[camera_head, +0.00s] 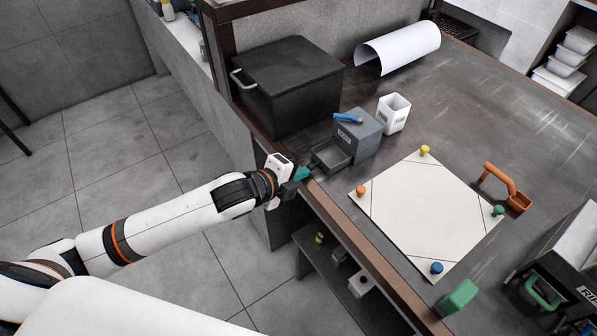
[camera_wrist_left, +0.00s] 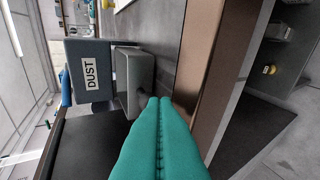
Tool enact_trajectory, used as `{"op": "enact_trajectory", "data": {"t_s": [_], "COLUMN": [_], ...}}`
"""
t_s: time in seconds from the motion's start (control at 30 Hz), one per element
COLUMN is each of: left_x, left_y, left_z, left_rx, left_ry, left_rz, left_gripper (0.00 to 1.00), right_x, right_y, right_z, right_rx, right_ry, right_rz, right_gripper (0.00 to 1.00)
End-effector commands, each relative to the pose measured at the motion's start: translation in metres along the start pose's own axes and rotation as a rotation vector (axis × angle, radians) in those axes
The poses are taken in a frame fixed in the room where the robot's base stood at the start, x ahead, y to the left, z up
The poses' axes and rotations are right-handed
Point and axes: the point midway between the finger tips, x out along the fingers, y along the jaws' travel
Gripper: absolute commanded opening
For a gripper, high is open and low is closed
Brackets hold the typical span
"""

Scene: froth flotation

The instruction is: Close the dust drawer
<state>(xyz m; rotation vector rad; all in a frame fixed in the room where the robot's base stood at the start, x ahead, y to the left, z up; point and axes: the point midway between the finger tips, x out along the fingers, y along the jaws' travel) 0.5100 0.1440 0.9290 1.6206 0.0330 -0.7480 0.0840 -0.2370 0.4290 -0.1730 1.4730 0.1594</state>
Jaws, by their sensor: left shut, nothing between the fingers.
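The grey dust box (camera_head: 358,134) stands on the bench, and its DUST label is readable in the left wrist view (camera_wrist_left: 88,72). Its dust drawer (camera_head: 331,155) is pulled out toward the bench's left edge and looks like an open, empty tray. The drawer also shows in the left wrist view (camera_wrist_left: 134,82). My left gripper (camera_head: 303,173), with teal fingers, is shut and empty just outside the drawer's outer end. In the left wrist view its fingertips (camera_wrist_left: 160,104) are close to the drawer; I cannot tell whether they touch. My right gripper is not in view.
A black lidded box (camera_head: 290,85) stands behind the drawer, and a white cup (camera_head: 394,113) beside the dust box. A pale board (camera_head: 425,215) with coloured knobs lies to the right. The wooden bench edge (camera_head: 345,230) runs below my gripper.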

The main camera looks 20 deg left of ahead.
Motion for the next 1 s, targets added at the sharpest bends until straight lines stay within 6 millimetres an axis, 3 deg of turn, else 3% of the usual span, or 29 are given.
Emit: {"op": "enact_trajectory", "data": {"t_s": [0.2,0.4,1.0], "left_x": [0.036,0.063,0.062], "left_y": [0.025,0.036,0.037], "left_z": [0.009,0.015,0.013], "left_rx": [-0.001,0.0,0.0], "left_ry": [-0.001,0.0,-0.001], "left_rz": [0.004,0.002,0.001], "left_gripper": [0.0,0.0,0.0], "right_x": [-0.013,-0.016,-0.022], "right_y": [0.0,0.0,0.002], "right_z": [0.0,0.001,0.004], "right_rx": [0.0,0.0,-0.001], "right_ry": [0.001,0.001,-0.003], "right_rz": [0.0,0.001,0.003], "right_gripper": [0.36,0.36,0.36]}}
